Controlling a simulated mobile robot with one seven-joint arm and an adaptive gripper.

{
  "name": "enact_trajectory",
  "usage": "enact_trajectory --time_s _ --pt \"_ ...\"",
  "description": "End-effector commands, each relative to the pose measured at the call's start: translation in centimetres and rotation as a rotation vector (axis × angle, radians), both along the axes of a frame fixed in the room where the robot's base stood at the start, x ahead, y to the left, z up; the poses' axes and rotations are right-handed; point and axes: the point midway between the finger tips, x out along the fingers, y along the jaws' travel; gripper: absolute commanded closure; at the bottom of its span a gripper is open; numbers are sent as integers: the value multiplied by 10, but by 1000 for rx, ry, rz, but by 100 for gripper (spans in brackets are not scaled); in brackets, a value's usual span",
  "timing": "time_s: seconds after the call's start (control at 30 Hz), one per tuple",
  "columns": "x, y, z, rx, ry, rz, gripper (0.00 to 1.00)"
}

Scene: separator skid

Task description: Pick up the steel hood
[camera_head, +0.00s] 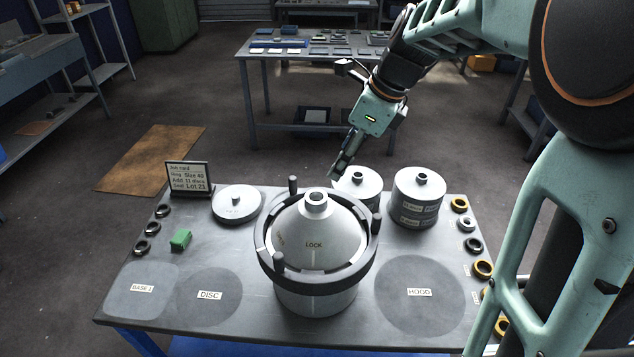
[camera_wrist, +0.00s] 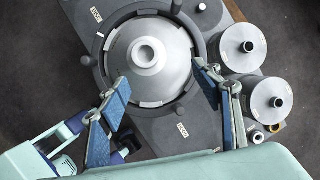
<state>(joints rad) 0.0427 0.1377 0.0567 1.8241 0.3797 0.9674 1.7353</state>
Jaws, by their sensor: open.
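The steel hood (camera_head: 318,232) is a pale grey cone with a short hollow neck on top. It sits on a round bowl (camera_head: 315,300) at the middle of the table. The hood (camera_wrist: 150,75) also shows from above in the wrist view, inside the dark ring. My gripper (camera_head: 337,172) is above and behind the hood in the head view. In the wrist view my open gripper (camera_wrist: 160,75) has its blue-padded fingers apart, with nothing visibly held between them.
Two stacked-disc cylinders (camera_head: 419,197) (camera_head: 357,187) stand at the back right. A flat round lid (camera_head: 237,204), a job card (camera_head: 189,178) and a green block (camera_head: 181,240) are at the left. Small rings line both sides. The HOOD spot (camera_head: 419,315) and DISC spot (camera_head: 208,315) are bare.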

Motion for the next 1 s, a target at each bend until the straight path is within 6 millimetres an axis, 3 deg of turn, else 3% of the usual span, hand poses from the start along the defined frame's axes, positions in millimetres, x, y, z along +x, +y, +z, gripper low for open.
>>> enact_trajectory --time_s 0.2,0.5,0.73,1.0 --pt "-18 11 -17 50 102 -68 41" --pt "-12 27 -57 51 106 -70 41" --pt "-10 35 -73 51 105 -68 41" --pt "-6 50 -107 51 104 -69 41"
